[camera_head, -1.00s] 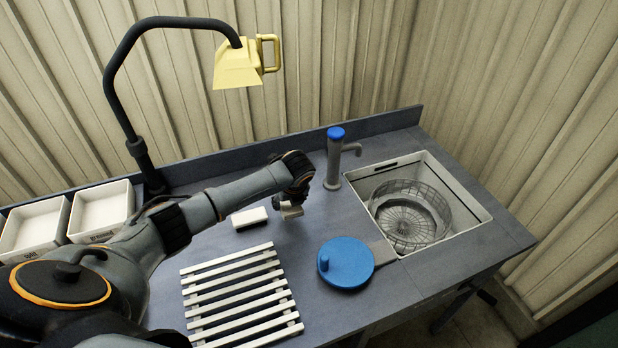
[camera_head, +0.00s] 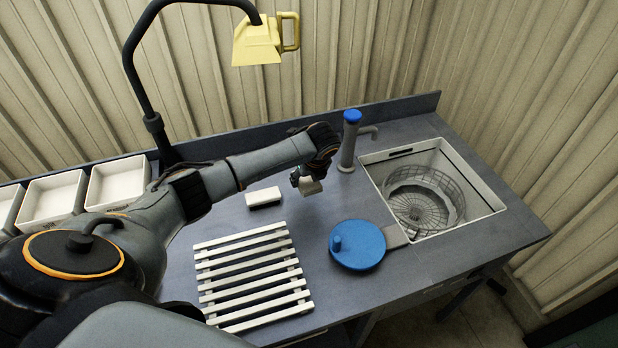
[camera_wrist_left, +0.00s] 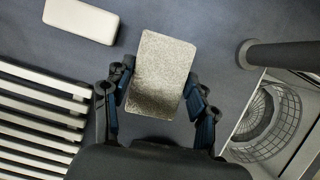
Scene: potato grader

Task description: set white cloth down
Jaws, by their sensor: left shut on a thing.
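My left gripper (camera_head: 308,184) is shut on the white cloth (camera_head: 311,188), a small pale block-like piece. In the left wrist view the cloth (camera_wrist_left: 160,72) shows as a speckled grey-white rectangle between the two fingers of the gripper (camera_wrist_left: 160,100). The gripper is over the worktop (camera_head: 330,208), behind the slatted rack and left of the tap. I cannot tell whether the cloth touches the worktop. My right gripper is not in view.
A white block (camera_head: 263,197) lies left of the gripper. The slatted white rack (camera_head: 250,262) is in front. A blue round lid (camera_head: 357,246) lies to the right, near the sink (camera_head: 480,212) with its wire basket. A grey tap (camera_head: 348,145) stands behind. White bins (camera_head: 118,182) stand at left.

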